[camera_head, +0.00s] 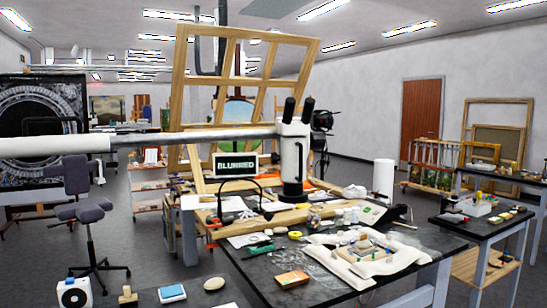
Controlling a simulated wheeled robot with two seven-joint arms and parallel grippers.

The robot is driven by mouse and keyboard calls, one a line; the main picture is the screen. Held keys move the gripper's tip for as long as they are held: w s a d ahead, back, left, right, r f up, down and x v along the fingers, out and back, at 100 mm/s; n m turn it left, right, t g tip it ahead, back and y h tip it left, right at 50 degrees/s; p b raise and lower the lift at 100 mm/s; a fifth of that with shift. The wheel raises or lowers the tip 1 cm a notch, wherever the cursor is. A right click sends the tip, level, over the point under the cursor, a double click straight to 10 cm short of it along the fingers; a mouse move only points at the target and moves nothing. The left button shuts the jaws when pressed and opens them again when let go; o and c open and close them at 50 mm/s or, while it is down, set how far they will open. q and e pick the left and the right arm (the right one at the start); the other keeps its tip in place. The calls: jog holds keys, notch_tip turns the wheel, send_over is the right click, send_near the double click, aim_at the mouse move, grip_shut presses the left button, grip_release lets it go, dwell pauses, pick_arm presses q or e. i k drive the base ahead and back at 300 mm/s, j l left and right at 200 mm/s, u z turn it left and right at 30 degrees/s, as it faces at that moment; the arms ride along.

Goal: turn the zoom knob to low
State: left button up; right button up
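A white microscope head (293,150) with two black eyepieces stands upright over the back of the dark worktable. A dark curved mark shows on its right side, but I cannot tell if it is the zoom knob. A black ring-shaped lower part (292,190) is under the head. A small display (236,166) beside it reads "BLURRED". A long horizontal bar (195,136), white at the left and grey metal further on, runs from the left edge to the head. Neither of my grippers is in view.
The dark worktable (250,270) carries a white cloth (400,262) with a pale fragment, an orange box (291,279), bottles and tools. A wooden frame (177,95) stands behind. A stool (90,215) is at left. Open floor shows around the stool.

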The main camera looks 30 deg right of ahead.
aim_at(275, 157)
jog(key=i+l+z, duration=0.2)
jog(key=l, duration=0.35)
jog(key=i+l+z, duration=0.2)
jog(key=i+l, duration=0.15)
jog(key=l, duration=0.15)
jog(key=i+l+z, duration=0.2)
jog(key=i+l, duration=0.15)
jog(key=l, duration=0.1)
